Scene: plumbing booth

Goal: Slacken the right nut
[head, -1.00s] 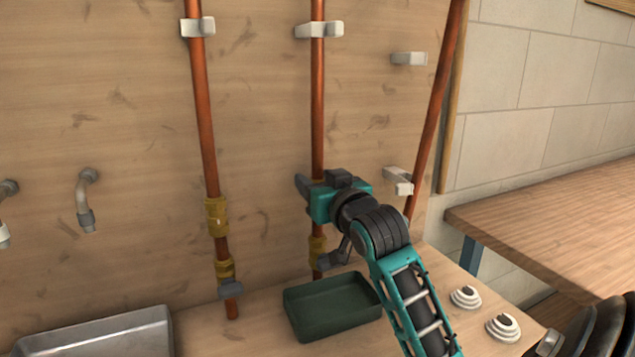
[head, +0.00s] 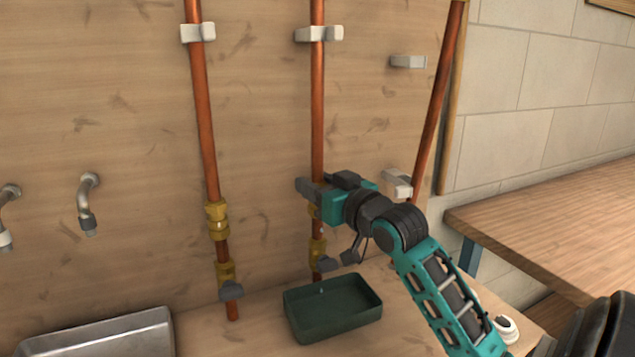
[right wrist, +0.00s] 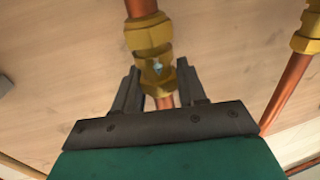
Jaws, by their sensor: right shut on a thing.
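My right gripper (head: 306,190) is at the brass fitting (head: 313,212) on the middle copper pipe, and its body hides the upper part of that fitting. In the right wrist view, its dark fingers (right wrist: 159,88) are on either side of the brass nut (right wrist: 183,78), shut on it. More of the brass fitting (right wrist: 148,34) shows beyond the fingers. Small pale bluish spots, like water drops, show at the fitting in the wrist view and below it in the head view. My left gripper is not in view.
A green tray (head: 335,333) stands under the middle pipe. The left pipe (head: 203,120) carries another brass fitting (head: 216,218) and a valve (head: 228,288). A leaning copper pipe (head: 438,95) is at the right. A metal basin (head: 105,338) is at front left.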

